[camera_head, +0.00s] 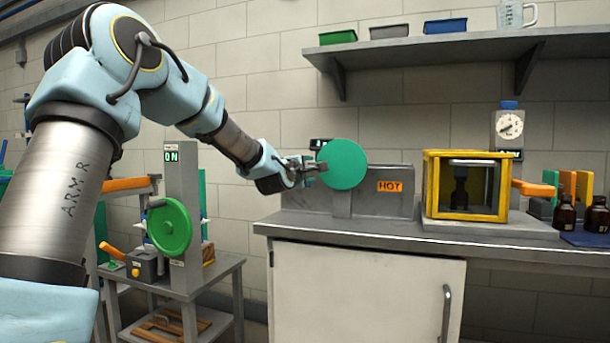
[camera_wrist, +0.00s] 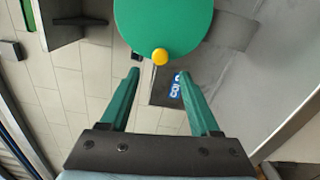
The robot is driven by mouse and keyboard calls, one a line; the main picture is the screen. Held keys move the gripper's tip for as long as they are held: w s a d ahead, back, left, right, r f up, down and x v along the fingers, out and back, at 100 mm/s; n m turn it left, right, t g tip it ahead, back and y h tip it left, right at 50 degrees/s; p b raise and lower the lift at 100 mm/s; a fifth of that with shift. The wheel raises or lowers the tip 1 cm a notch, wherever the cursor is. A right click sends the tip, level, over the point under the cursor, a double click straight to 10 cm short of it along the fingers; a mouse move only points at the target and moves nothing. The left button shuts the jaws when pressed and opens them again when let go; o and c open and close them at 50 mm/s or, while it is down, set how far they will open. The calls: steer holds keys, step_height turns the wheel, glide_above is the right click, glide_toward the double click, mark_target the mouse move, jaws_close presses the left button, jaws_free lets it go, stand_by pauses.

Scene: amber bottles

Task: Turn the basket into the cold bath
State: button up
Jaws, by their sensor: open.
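A round green disc (camera_head: 343,164) stands on a grey post at the left of the bench. In the wrist view the disc (camera_wrist: 163,22) fills the top, with a yellow knob (camera_wrist: 160,56) at its lower edge. My gripper (camera_head: 316,166) is at the disc's left side. In the wrist view my gripper (camera_wrist: 158,73) is open, with the knob just beyond and between its fingertips, not clasped. An orange HOT sign (camera_head: 389,186) is on the grey housing (camera_head: 407,205) right of the disc. A blue COLD sign (camera_wrist: 175,86) shows near the right fingertip. I cannot make out the basket.
A yellow-framed box (camera_head: 430,185) with a dark bottle inside stands right of the housing. Amber bottles (camera_head: 565,215) stand at far right. A side table with another green wheel (camera_head: 169,227) is at left. A shelf (camera_head: 420,47) hangs above.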

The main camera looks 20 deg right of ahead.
steer(key=shift+v, duration=2.15)
steer(key=s+a+f+m+g+y, duration=0.2)
steer(key=a+f+m+y, duration=0.15)
steer(key=a+f, duration=0.55)
steer(key=s+a+f+m+g+y, duration=0.2)
steer(key=a+f+m+g+y, duration=0.15)
steer(key=a+f, duration=0.65)
steer(key=s+a+f+m+g+y, duration=0.1)
steer(key=s+a+f+y, duration=0.1)
steer(key=s+a+f, duration=0.3)
steer(key=s+a+f+m+g+y, duration=0.1)
steer(key=s+a+f, duration=0.1)
steer(key=s+a, duration=0.35)
steer(key=s+a+f+m+g+y, duration=0.2)
steer(key=s+a+f+m+g, duration=0.15)
steer(key=s+a, duration=0.65)
step_height(320, 180, up, 16)
steer(key=p, duration=1.6)
steer(key=shift+w+r+g, duration=0.2)
steer(key=shift+g, duration=0.1)
